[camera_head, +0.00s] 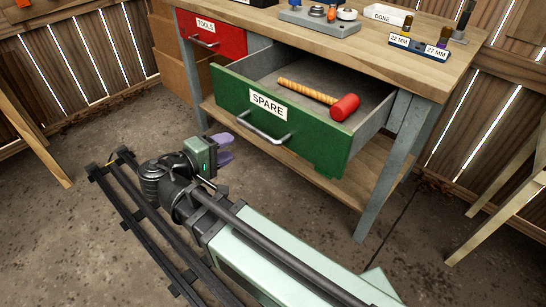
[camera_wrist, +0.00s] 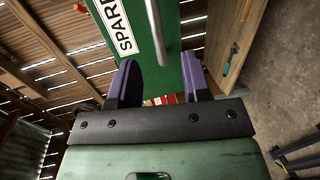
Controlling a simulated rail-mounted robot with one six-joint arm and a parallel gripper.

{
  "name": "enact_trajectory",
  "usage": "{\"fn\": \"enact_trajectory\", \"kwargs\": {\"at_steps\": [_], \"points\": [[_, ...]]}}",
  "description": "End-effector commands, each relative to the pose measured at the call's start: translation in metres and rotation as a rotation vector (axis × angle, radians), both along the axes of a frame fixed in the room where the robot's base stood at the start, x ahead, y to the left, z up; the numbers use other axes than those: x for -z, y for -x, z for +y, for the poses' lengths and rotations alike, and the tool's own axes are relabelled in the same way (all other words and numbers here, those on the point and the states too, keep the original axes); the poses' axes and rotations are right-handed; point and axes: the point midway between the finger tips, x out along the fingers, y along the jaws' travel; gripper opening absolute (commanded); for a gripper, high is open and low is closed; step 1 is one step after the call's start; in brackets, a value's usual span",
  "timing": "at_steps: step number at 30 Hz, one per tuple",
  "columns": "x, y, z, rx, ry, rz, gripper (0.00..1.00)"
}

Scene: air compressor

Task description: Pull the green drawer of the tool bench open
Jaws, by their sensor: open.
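The green drawer (camera_head: 317,151), labelled SPARE, stands pulled out from the tool bench (camera_head: 440,60). Its metal bar handle (camera_head: 264,128) is on the front. A mallet with a red head (camera_head: 344,107) and wooden grip lies inside. My gripper (camera_head: 222,150) is just left of and below the drawer front, apart from the handle. In the wrist view, its two purple fingers (camera_wrist: 157,80) are spread with nothing between them. The drawer front (camera_wrist: 170,30) and the handle (camera_wrist: 157,25) show beyond the fingers.
A red drawer (camera_head: 220,38) labelled TOOLS is shut at the bench's upper left. The benchtop holds a grey tray of parts (camera_head: 318,18), a DONE box (camera_head: 388,13) and a rack with 22 MM and 27 MM labels (camera_head: 418,47). A low shelf (camera_head: 290,150) lies below the drawer.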

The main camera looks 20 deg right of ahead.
Motion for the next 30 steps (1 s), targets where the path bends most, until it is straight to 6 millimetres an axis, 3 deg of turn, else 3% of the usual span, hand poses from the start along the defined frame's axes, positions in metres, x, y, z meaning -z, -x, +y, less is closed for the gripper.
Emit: {"fn": "enact_trajectory", "kwargs": {"at_steps": [8, 15, 21, 30], "points": [[-0.002, -0.011, -0.011, -0.028, -0.011, -0.017, 0.44], [0.01, -0.036, -0.059, -0.025, -0.011, -0.016, 0.44], [0.015, -0.051, -0.088, -0.026, -0.011, -0.016, 0.44], [0.015, -0.054, -0.094, -0.029, -0.011, -0.016, 0.44]]}}
